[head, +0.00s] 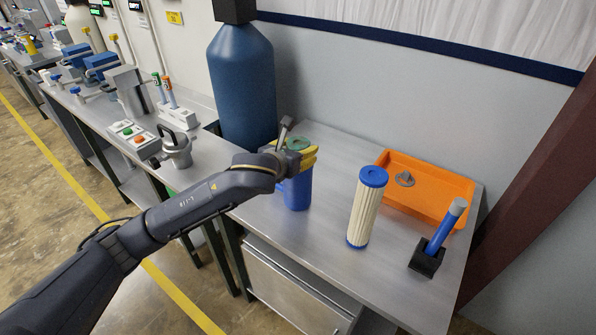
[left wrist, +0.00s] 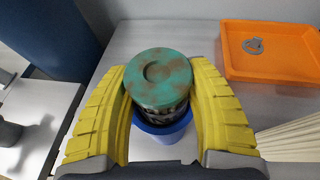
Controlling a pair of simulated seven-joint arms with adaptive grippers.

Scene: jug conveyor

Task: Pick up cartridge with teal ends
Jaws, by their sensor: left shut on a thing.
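The cartridge with teal ends (left wrist: 158,78) shows in the left wrist view, with a brown-stained teal cap on top and a dark body. Its lower part is hidden inside a blue cup-like housing (left wrist: 162,140), which stands on the table in the head view (head: 297,191). The teal cap also shows in the head view (head: 297,144). My left gripper (head: 306,156) has its yellow fingers on either side of the cartridge and is shut on it just above the housing's rim. My right gripper is not in view.
A white pleated cartridge with blue ends (head: 365,210) stands upright to the right. An orange tray (head: 428,178) holding a grey part is at the back right. A blue-handled tool (head: 445,228) stands in a black holder. A large blue tank (head: 241,90) rises behind my left gripper.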

